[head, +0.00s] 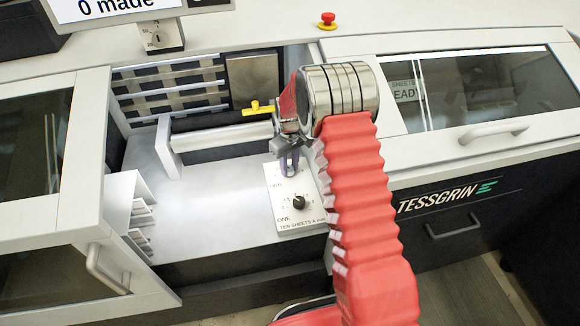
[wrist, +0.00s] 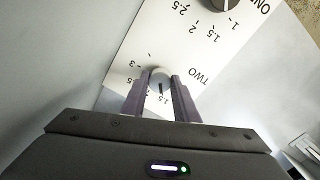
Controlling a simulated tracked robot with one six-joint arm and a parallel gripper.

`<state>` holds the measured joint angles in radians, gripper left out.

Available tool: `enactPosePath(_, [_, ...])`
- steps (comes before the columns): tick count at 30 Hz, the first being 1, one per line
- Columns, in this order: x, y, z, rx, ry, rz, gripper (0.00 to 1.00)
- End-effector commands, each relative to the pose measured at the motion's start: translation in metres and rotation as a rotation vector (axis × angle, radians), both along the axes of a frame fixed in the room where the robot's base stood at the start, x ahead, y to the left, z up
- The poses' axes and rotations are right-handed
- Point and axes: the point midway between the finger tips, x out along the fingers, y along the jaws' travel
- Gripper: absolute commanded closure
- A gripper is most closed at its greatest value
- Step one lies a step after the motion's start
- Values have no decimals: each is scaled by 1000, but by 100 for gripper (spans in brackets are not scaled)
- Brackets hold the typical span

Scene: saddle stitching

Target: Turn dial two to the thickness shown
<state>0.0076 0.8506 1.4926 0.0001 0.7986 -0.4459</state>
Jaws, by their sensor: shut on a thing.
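A white dial plate (head: 284,213) stands in the open bay, with dial one (head: 299,203) uncovered on its lower part. In the wrist view, dial two (wrist: 160,80) is a light round knob beside the word TWO, with a dark pointer line aimed toward the 1.5 mark. My gripper (head: 289,163) reaches down over the upper part of the plate. In the wrist view its fingers (wrist: 159,100) are shut on dial two, one on each side. The fingers hide part of dial two's scale. Dial one (wrist: 222,3) is partly cut off at the top.
A yellow handle (head: 258,107) sticks out just left of my gripper. A white stepped holder (head: 135,210) stands at the left of the bay. A red stop button (head: 327,20) is on the top. A counter sign (head: 115,8) reads "0 made". The bay floor left of the plate is clear.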

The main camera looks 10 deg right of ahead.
Motion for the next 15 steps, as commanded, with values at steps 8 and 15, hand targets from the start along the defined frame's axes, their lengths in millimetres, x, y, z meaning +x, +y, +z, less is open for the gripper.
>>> enactPosePath(8, [0, -1, 0, 0, -1, -2, 66])
enactPosePath(15, [0, 0, 0, 0, 0, -2, 54])
